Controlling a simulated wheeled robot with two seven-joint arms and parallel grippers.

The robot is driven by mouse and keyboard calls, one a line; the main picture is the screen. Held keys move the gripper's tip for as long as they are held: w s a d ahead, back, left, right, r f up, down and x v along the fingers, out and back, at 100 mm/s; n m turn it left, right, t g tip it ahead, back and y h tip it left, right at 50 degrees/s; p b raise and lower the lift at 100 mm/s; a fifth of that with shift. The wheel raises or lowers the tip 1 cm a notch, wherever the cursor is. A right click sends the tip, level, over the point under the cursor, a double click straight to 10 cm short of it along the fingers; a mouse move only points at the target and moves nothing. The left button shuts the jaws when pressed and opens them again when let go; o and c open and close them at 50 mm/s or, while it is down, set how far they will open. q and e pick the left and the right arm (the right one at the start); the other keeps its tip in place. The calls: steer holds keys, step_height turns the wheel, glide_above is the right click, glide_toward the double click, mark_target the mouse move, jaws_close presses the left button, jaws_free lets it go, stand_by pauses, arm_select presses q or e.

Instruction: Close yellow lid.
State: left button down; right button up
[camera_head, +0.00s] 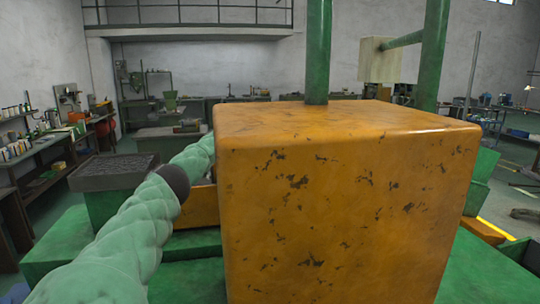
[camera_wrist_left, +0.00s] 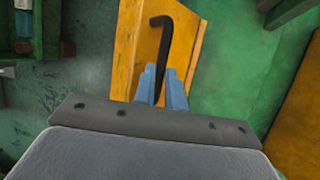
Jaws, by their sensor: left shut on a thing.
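A large worn orange-yellow box-shaped cover (camera_head: 345,210) fills the middle of the head view. In the left wrist view, a yellow panel (camera_wrist_left: 128,45) stands out from a green surface, with a black hooked handle (camera_wrist_left: 163,40) in front of it. My left gripper (camera_wrist_left: 163,82) has its blue fingers shut on the straight part of this handle. In the head view my left arm reaches from the lower left to behind the box's left side, so the gripper is hidden there. I cannot tell which yellow part is the lid. My right gripper does not show.
The green machine bed (camera_head: 190,270) lies below and around the yellow box. Green posts (camera_head: 318,50) rise behind it. A dark block (camera_head: 113,172) stands at left. Workbenches line the walls. Another yellow part (camera_wrist_left: 303,130) borders the wrist view at right.

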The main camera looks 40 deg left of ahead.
arm_select(q)
steer(key=shift+a+r, duration=0.15)
steer(key=shift+r, duration=0.05)
steer(key=c, duration=1.5)
jaws_free()
steer(key=shift+s, duration=0.1)
steer(key=shift+o, duration=0.2)
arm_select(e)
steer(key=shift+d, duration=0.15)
